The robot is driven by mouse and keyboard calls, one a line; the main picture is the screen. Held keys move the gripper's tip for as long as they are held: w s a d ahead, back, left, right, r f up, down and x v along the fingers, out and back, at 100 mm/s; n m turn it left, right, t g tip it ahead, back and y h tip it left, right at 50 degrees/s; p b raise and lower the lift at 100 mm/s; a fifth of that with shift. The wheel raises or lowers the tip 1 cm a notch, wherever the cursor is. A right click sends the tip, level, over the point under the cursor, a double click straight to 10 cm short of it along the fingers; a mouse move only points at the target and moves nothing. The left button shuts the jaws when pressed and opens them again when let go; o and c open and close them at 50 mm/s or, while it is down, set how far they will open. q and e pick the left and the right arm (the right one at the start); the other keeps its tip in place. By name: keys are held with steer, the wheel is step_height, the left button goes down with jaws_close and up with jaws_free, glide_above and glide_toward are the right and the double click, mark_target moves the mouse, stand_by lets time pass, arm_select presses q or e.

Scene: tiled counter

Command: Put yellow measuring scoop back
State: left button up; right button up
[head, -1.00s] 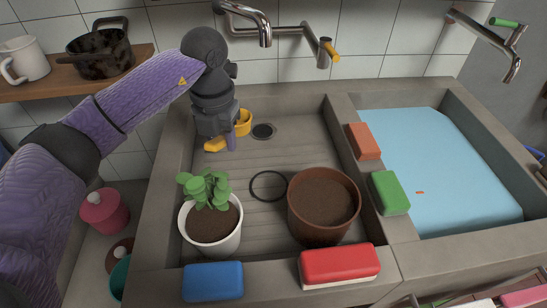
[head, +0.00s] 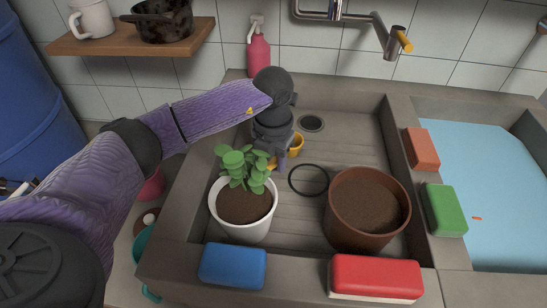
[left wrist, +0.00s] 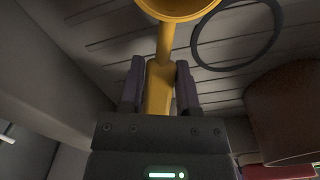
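The yellow measuring scoop (head: 296,145) is in my left gripper (head: 284,160), over the left basin behind the potted plant. In the left wrist view, its yellow handle (left wrist: 160,85) lies between the two dark fingers, which close on both sides of it. Its round cup (left wrist: 178,6) points away from the gripper and is cut off by the top edge. In the head view, my gripper and the plant's leaves hide part of the handle. My right gripper is in neither current view.
The left basin holds a plant in a white pot (head: 240,226), a brown pot of soil (head: 362,238) and a black ring (head: 309,180). Blue (head: 232,266), red (head: 376,275), green (head: 445,211) and orange (head: 422,148) blocks lie on the rims. A wooden shelf (head: 130,42) hangs at upper left.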

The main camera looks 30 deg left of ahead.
arm_select(q)
steer(key=o, duration=0.3)
steer(key=shift+o, duration=0.2)
step_height(320, 180, up, 12)
steer(key=p, duration=0.5)
steer(key=shift+r, duration=0.15)
